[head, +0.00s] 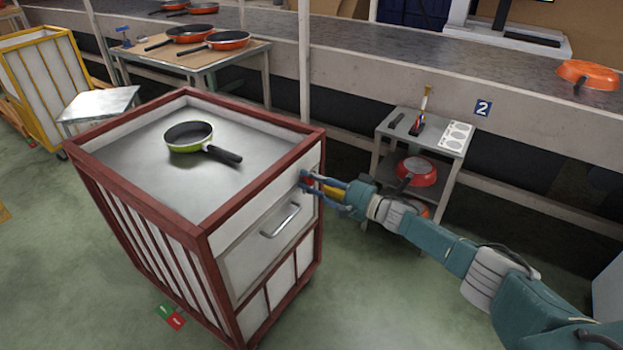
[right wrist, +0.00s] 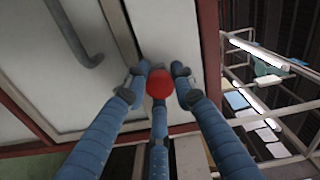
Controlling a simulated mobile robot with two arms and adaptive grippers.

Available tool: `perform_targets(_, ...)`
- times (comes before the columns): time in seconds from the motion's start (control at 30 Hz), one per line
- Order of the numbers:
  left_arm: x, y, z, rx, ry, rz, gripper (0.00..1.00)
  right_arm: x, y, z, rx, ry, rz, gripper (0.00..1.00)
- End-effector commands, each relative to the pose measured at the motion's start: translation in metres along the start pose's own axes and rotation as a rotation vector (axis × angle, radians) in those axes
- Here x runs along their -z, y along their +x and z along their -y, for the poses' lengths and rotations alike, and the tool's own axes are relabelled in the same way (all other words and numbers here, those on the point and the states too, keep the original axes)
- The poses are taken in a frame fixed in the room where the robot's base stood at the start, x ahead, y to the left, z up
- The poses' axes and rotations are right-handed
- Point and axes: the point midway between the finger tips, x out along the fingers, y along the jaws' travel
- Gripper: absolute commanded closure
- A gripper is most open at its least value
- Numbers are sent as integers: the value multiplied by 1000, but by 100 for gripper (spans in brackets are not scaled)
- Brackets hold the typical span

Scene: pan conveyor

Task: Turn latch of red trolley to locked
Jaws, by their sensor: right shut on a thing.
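The red trolley (head: 205,232) has a red frame, pale panels and a metal top. A drawer handle (head: 281,220) is on its front face, and it also shows in the right wrist view (right wrist: 72,35). My right gripper (head: 309,184) is at the upper right of that face. In the right wrist view its blue fingers are closed around the round red latch knob (right wrist: 158,84). The latch's turn position cannot be told. My left gripper is not in view.
A green frying pan (head: 188,137) lies on the trolley top. A small shelf table (head: 450,145) with tools stands to the right, a red pan (head: 416,171) on its lower shelf. The conveyor (head: 430,75) runs behind. A yellow trolley (head: 45,37) is at far left.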

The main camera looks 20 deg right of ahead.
Motion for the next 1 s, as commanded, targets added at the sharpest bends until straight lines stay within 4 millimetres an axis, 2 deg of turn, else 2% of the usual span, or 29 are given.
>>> perform_targets(0.4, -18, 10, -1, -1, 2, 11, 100, 0, -1, -1, -2, 215, 0, 100)
perform_targets(1.0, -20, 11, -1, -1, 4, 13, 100, -1, -1, -2, -3, 255, 0, 100)
